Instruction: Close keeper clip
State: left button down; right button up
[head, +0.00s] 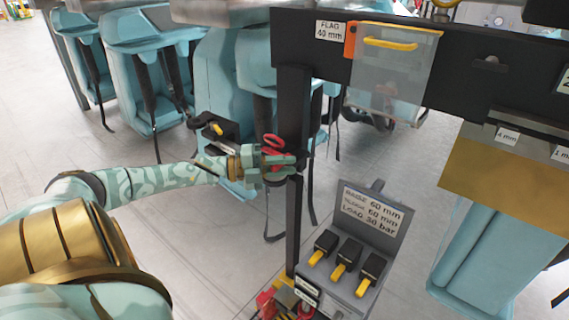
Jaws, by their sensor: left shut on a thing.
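My left gripper (284,166) is at the black upright post in the middle of the head view, its arm coming in from the left. Its jaws are shut on a small part at the post. A red looped piece (272,141), which looks like the keeper clip, shows just above the fingers against the post. The fingers hide the part between them, and I cannot tell whether the clip is open or closed. My right gripper is not in view.
A grey control box (352,268) with yellow-tipped levers stands right of the post's foot. A clear flap with a yellow handle (390,44) hangs from the black beam (470,62) above. Teal train seats (145,75) stand behind. Grey floor (190,245) lies open at lower left.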

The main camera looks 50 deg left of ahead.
pick_arm(q)
jog(key=c, duration=1.3)
grip_release()
jog(key=p+v, duration=0.3)
jog(key=v, duration=1.3)
jog(key=shift+s+a+f, duration=0.1)
jog(key=shift+a+f, duration=0.05)
jog(key=shift+a, duration=0.1)
